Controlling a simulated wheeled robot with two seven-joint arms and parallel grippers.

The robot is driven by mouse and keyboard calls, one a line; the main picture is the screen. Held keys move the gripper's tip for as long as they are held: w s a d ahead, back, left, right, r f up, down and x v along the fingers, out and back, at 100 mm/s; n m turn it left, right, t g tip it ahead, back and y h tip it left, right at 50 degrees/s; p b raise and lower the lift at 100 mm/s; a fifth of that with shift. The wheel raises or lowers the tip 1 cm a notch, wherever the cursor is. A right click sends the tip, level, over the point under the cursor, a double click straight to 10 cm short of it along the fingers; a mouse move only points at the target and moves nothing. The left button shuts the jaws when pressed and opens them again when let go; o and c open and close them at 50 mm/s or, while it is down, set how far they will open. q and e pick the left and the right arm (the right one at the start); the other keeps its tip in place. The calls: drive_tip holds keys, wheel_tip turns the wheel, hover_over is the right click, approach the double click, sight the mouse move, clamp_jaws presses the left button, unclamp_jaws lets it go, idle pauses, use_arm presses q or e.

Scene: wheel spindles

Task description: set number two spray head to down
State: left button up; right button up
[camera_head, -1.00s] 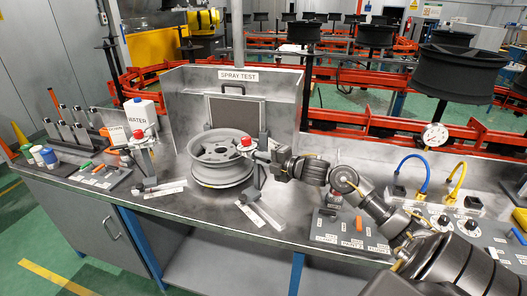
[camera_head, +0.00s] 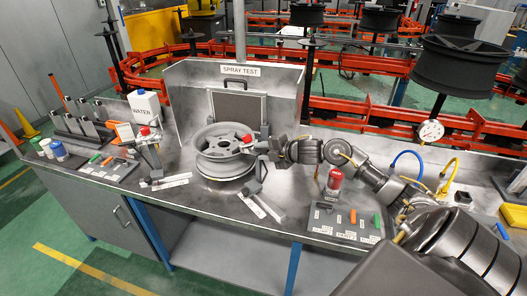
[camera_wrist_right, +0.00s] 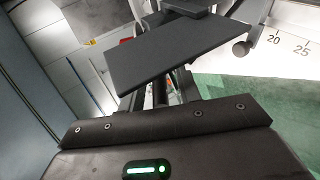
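One (camera_head: 145,132) is left of the wheel, beside the white water jug. The other (camera_head: 248,139) is at the wheel's right edge. Their labels are too small to read, so I cannot tell which is number two. My right gripper (camera_head: 262,146) is at the right stand, just right of its red top. I cannot tell whether it touches or grips it. In the right wrist view a dark flat plate (camera_wrist_right: 185,52) hides the fingertips. My left gripper is not in view.
A grey wheel (camera_head: 223,168) lies before the spray test booth (camera_head: 180,100). The water jug (camera_head: 146,108) stands at left. A dial gauge (camera_head: 430,130) is further right.

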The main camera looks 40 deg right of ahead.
drive_tip(key=shift+s+d+r, duration=0.15)
drive_tip(key=shift+s+d, duration=0.05)
drive_tip(key=shift+s, duration=0.25)
drive_tip(key=b+v, duration=0.3)
drive_tip(key=v, duration=0.7)
drive_tip(key=shift+w+a, duration=0.1)
